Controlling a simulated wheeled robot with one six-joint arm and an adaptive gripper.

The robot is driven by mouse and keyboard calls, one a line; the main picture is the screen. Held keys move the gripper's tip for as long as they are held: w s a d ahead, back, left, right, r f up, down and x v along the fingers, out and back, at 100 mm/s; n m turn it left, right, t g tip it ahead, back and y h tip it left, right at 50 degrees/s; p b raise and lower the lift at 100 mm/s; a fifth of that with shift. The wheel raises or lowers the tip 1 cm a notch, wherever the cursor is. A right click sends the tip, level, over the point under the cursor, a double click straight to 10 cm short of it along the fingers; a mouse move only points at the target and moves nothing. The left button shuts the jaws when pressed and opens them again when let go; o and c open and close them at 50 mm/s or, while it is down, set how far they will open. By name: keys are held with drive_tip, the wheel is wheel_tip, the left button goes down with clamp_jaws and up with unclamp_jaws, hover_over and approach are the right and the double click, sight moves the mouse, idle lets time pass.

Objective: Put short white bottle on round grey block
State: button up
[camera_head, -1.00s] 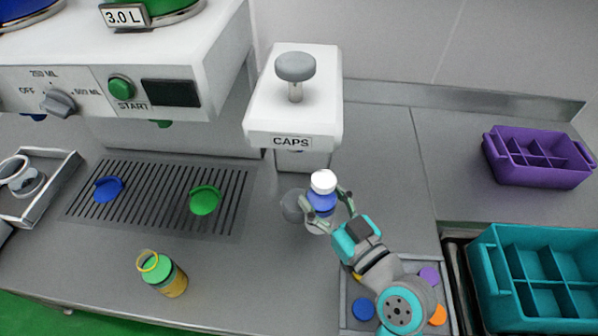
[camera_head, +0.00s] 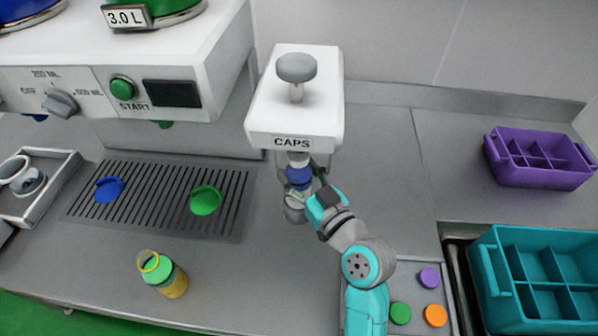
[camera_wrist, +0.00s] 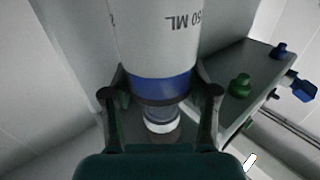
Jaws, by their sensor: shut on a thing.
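The short white bottle (camera_wrist: 152,45) is in my gripper (camera_wrist: 164,95). In the wrist view it has a white body marked "50 ML", seen upside down, a blue band and a clear-looking end. In the head view the bottle's blue band (camera_head: 301,182) shows between the fingers of my gripper (camera_head: 303,178), just under the front of the caps machine. The bottle looks upright. The round grey block (camera_head: 294,214) shows low beneath the bottle, partly covered by it and my gripper. I cannot tell whether they touch.
The white CAPS machine (camera_head: 292,110) overhangs the bottle closely. A green and yellow bottle (camera_head: 165,276) stands at the front left. A slotted drain (camera_head: 150,210) lies left. A tray of coloured discs (camera_head: 415,285), a teal crate (camera_head: 490,270) and a purple crate (camera_head: 535,175) are right.

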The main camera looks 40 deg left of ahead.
idle(0.3)
drive_tip(key=o, duration=1.4)
drive_tip(key=shift+f, duration=0.15)
drive_tip(key=shift+d, duration=0.1)
drive_tip(key=v, duration=1.1)
drive_tip(key=shift+s+d, duration=0.2)
drive_tip(key=shift+d, duration=0.15)
